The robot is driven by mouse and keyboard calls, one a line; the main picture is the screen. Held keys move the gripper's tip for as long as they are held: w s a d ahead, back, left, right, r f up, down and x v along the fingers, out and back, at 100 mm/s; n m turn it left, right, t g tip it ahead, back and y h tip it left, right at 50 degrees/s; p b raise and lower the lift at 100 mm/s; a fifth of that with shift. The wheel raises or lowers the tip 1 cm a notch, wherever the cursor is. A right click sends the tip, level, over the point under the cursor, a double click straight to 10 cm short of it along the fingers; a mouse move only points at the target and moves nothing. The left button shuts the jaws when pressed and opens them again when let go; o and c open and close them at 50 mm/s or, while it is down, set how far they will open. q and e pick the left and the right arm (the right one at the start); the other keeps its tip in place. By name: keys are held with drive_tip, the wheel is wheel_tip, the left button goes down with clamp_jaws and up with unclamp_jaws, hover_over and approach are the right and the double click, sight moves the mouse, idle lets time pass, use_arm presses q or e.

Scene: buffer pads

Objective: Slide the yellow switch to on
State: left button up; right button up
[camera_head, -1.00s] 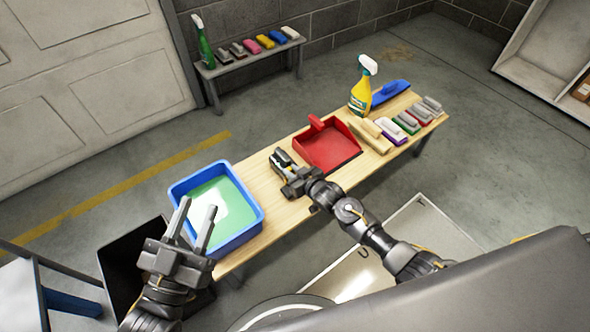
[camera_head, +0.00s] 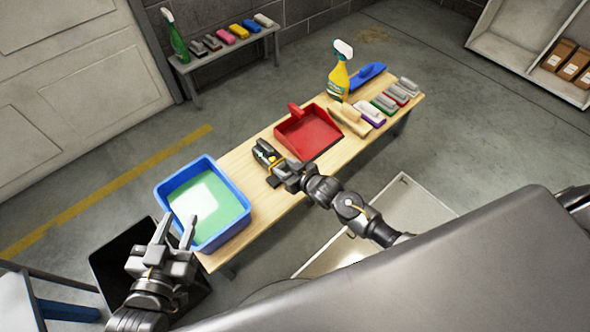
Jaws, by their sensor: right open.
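I cannot make out a yellow switch for certain. A small yellow patch shows at my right gripper (camera_head: 264,156), too small to tell whether it is part of the gripper or of something else. That gripper is open, low over the wooden bench, left of the red dustpan. My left gripper (camera_head: 177,228) is open and empty, its fingers pointing up over the near left side of the blue tub (camera_head: 245,226). A yellow spray bottle (camera_head: 338,82) with a white head stands upright at the bench's far side.
The wooden bench (camera_head: 238,160) also holds a red dustpan (camera_head: 308,136), a blue tool (camera_head: 368,75) and several brushes (camera_head: 384,103). The tub holds green liquid. A small grey bench (camera_head: 228,46) behind carries several blocks and a green bottle (camera_head: 174,38). A white shelf (camera_head: 505,50) stands right.

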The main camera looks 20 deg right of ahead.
use_arm(q)
drive_tip(key=s+a+f+n+g+y+p, duration=0.1)
drive_tip(key=a+f+g+y, duration=0.2)
drive_tip(key=a+f, duration=0.1)
drive_tip(key=shift+s+f+g, duration=0.3)
drive_tip(key=shift+f, duration=0.35)
use_arm(e)
drive_tip(key=v, duration=0.5)
drive_tip(key=shift+s+d, duration=0.15)
drive_tip(key=shift+s, duration=0.05)
